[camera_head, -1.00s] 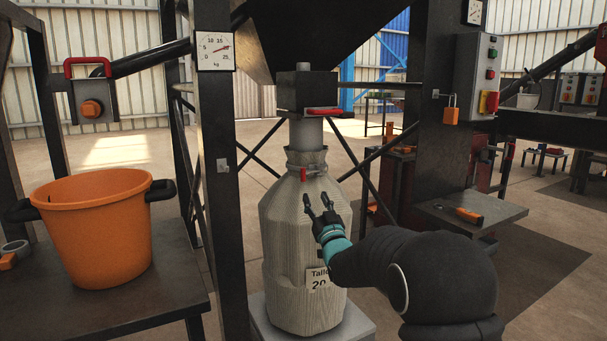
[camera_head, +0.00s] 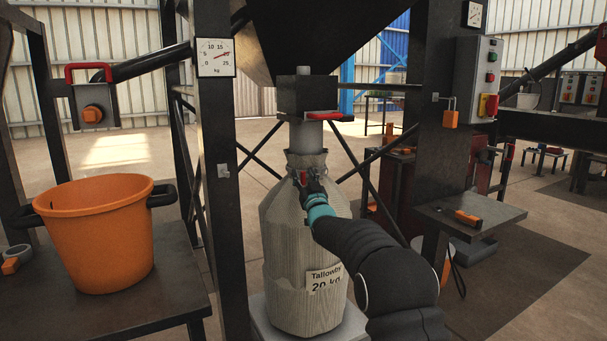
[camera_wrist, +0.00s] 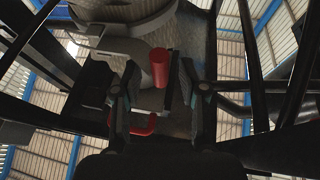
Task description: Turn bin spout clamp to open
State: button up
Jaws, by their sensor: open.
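The spout clamp (camera_head: 303,176) is a small band with a red lever around the neck of the filled grey sack, below the bin spout (camera_head: 307,136). My gripper (camera_head: 309,181) is at the clamp and partly hides it. In the wrist view the red lever (camera_wrist: 160,68) stands between the two open fingers of my gripper (camera_wrist: 158,80); a gap shows on both sides, and I cannot tell whether either finger touches it.
A red slide handle (camera_head: 323,115) sits on the spout block just above the neck. A dark post with a dial (camera_head: 215,57) stands left. An orange bucket (camera_head: 97,235) is on the left table. A control box (camera_head: 479,78) and small shelf (camera_head: 470,213) are at right.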

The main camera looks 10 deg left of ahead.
jog(key=shift+w+a+r, duration=0.15)
jog(key=shift+w, duration=0.2)
grip_shut()
jog(key=shift+a, duration=0.1)
